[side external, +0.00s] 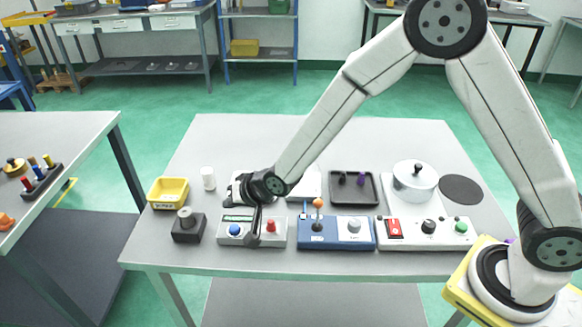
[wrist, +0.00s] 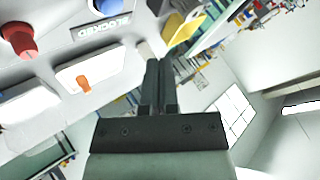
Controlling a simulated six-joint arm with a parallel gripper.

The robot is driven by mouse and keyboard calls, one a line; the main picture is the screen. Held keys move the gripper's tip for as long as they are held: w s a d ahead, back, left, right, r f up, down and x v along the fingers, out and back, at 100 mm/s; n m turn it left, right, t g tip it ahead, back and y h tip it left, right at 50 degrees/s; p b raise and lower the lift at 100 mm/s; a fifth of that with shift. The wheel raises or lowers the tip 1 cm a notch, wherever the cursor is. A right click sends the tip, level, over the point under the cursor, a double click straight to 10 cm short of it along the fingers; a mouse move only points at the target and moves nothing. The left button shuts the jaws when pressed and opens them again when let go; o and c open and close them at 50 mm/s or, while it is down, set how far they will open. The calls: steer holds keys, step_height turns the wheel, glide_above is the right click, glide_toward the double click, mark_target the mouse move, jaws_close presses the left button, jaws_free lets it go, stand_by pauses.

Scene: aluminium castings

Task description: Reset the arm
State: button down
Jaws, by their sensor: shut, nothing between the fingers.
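My gripper (side external: 254,243) is shut and empty, its fingers pointing down at a light grey control box (side external: 250,242) near the table's front edge. The fingers stand between the box's blue button (side external: 234,230) and its red knob (side external: 271,226); I cannot tell whether they touch the box. In the wrist view the closed fingers (wrist: 159,68) show at the centre. The red knob (wrist: 18,40) and blue button (wrist: 106,6) are at upper left there, with a label reading "BLOCKED" (wrist: 103,31) near them.
A white panel with an orange lever (wrist: 84,82) shows in the wrist view. A blue joystick box (side external: 335,234) and a white switch box (side external: 428,234) stand to the right. A yellow bin (side external: 168,193), black block (side external: 187,227), dark tray (side external: 354,188) and pot (side external: 415,182) surround the work.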

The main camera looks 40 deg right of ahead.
steer(key=s+d+r+n+g+h, duration=0.1)
steer(key=s+d+r+n+g, duration=0.1)
steer(key=s+d, duration=0.8)
steer(key=s+d+r+n+g+h, duration=0.2)
steer(key=s+d+r+g, duration=0.1)
steer(key=s+d, duration=0.7)
steer(key=shift+s+n+g, duration=0.4)
steer(key=shift+s+g, duration=0.1)
